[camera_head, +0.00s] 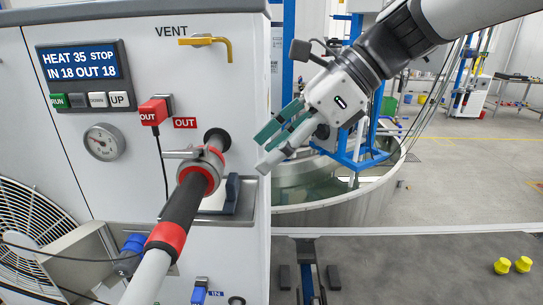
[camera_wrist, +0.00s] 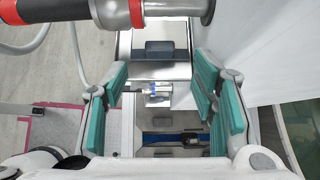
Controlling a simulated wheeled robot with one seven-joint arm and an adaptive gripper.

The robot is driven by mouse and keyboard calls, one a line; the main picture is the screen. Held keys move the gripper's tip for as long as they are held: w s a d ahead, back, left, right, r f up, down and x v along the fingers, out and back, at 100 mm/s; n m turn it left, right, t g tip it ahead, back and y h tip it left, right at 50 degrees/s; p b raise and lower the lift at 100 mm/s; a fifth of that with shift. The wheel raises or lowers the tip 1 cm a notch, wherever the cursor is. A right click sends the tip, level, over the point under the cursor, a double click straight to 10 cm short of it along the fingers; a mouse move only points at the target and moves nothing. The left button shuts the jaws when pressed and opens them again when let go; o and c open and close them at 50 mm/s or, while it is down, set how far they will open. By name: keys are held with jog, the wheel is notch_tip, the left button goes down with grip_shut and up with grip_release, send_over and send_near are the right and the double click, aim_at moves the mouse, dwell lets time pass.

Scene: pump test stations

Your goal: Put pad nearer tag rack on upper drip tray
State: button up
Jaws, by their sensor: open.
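My gripper (camera_head: 268,146) is open and empty, held beside the right edge of the white machine, right of the hose coupling. Its teal fingers are spread in the wrist view (camera_wrist: 163,105), with nothing between the tips. A metal ledge, apparently the upper drip tray (camera_head: 247,215), sits on the machine front below the coupling, partly hidden by the hose. A dark block (camera_head: 233,193) rests on it; what seems the same block shows in the wrist view (camera_wrist: 160,48). I cannot tell whether it is a pad. No tag rack is identifiable.
A thick black and red hose (camera_head: 182,215) crosses in front of the ledge. A red OUT tag (camera_head: 153,112) and yellow VENT handle (camera_head: 210,42) are above. The grey bench (camera_head: 420,275) is mostly clear, with two yellow pieces (camera_head: 502,266) at right. A round tank (camera_head: 335,205) stands behind.

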jog(key=v, duration=0.5)
jog(key=s+d+f+n+t+h, duration=0.3)
jog(key=s+d+f+n, duration=0.3)
jog(key=d+n, duration=0.2)
jog(key=s+d+f+n+t+h, duration=0.3)
jog(key=s+d+f+n+h, duration=0.3)
jog(key=d+n, duration=0.3)
jog(key=shift+s+d+f, duration=0.2)
jog(key=shift+s+d, duration=0.1)
jog(key=shift+d, duration=0.5)
